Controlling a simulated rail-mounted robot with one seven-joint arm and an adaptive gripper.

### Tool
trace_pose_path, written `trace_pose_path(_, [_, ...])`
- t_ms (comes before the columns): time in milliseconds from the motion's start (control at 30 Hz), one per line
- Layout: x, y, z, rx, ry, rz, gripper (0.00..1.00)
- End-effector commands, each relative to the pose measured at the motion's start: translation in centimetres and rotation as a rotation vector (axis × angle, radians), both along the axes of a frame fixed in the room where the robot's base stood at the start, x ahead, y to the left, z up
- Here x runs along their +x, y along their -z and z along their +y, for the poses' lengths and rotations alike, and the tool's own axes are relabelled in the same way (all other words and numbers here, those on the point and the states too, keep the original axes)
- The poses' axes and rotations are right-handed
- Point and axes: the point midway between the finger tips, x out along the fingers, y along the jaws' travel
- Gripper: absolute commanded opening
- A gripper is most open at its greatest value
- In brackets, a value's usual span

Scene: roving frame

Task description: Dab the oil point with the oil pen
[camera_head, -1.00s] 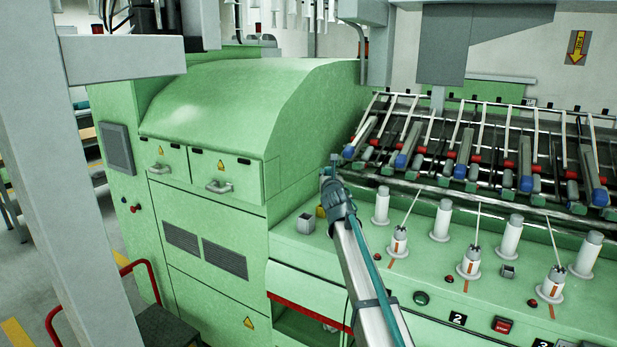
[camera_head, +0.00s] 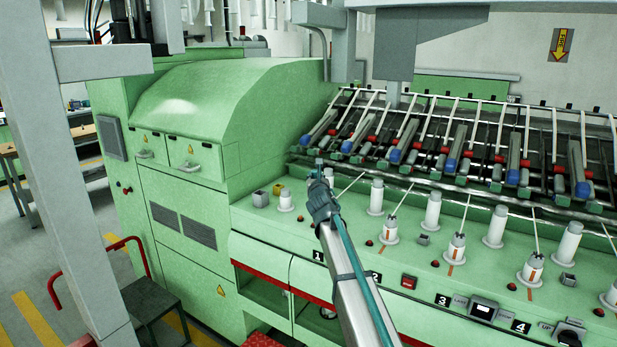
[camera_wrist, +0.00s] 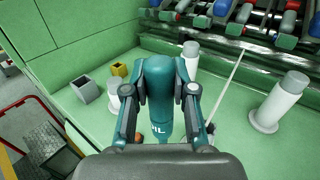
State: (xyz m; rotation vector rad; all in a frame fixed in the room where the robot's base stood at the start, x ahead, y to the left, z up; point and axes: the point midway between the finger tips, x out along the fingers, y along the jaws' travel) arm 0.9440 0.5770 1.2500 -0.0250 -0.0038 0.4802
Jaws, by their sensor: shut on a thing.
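The oil pen (camera_wrist: 160,75) is a teal, thick-bodied tool with part of a white label showing; in the head view its end (camera_head: 319,164) shows small, above the gripper. My gripper (camera_wrist: 162,92) is shut on the pen, one finger on each side of it. In the head view my gripper (camera_head: 320,197) appears in front of the green machine's deck, at the left end of the row of white spindles. The lower end of the pen is hidden behind the gripper in the wrist view. I cannot make out which spot is the oil point.
A yellow block (camera_wrist: 119,69) and a grey box (camera_wrist: 86,90) sit on the deck. White spindles (camera_head: 376,197) line it, some with thin rods. Rollers with blue ends (camera_head: 393,155) lie behind. A red-railed step (camera_head: 150,297) stands at lower left.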

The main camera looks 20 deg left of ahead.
Motion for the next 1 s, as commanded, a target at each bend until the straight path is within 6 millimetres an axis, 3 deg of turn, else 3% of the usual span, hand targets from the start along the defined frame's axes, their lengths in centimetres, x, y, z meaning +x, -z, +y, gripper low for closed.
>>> trace_pose_path(700, [-0.1,-0.3,0.0,0.024,0.0,0.009,0.0])
trace_pose_path(1000, [-0.1,2.6,0.0,0.024,-0.001,0.009,0.0])
